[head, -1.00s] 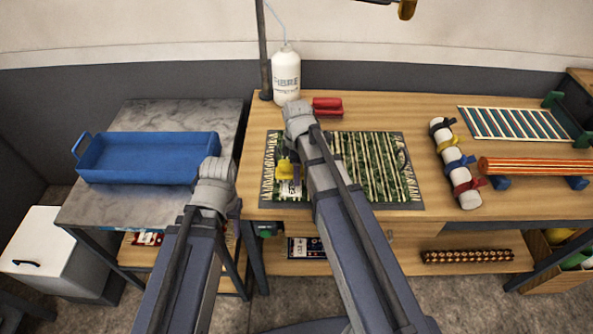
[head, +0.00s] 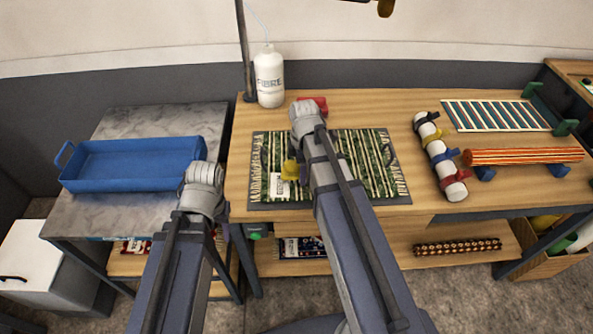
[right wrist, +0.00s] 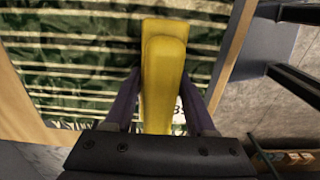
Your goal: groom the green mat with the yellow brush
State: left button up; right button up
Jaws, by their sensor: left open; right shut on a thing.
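The green mat (head: 372,150), with cream stripes and fringed ends, lies flat on the wooden bench on a dark backing. The yellow brush (head: 290,167) is over the left part of the mat, near a white label (head: 279,187). My right gripper (right wrist: 160,105) is shut on the brush (right wrist: 164,70), whose yellow back shows between the fingers. The bristles are hidden, so I cannot tell whether they touch the mat. My right forearm covers the middle of the mat in the head view. My left gripper (head: 222,232) is open and empty, mostly hidden by its arm, in front of the benches.
A blue tray (head: 130,168) stands on the grey table (head: 150,120) at left. A white bottle (head: 269,80) and a red object (head: 312,104) are behind the mat. A strapped white roll (head: 440,155), an orange roll (head: 525,156) and a striped rack (head: 495,115) are at right.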

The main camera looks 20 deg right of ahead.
jog(key=shift+s+d, duration=0.2)
jog(key=shift+d, duration=0.4)
jog(key=shift+d, duration=0.1)
jog(key=shift+s+d, duration=0.25)
jog(key=shift+d, duration=0.55)
jog(key=shift+s+d, duration=0.25)
jog(key=shift+d, duration=0.55)
jog(key=shift+s+d+f, duration=0.1)
jog(key=shift+s+d, duration=0.15)
jog(key=shift+d, duration=0.6)
jog(key=shift+s+d, duration=0.25)
jog(key=shift+d, duration=0.55)
jog(key=shift+d, duration=0.1)
jog(key=shift+s+d, duration=0.25)
jog(key=shift+d, duration=0.55)
jog(key=shift+s+d, duration=0.2)
jog(key=shift+d, duration=0.55)
jog(key=shift+s+d, duration=0.25)
jog(key=shift+d, duration=0.55)
jog(key=shift+s+d, duration=0.25)
jog(key=shift+d, duration=0.55)
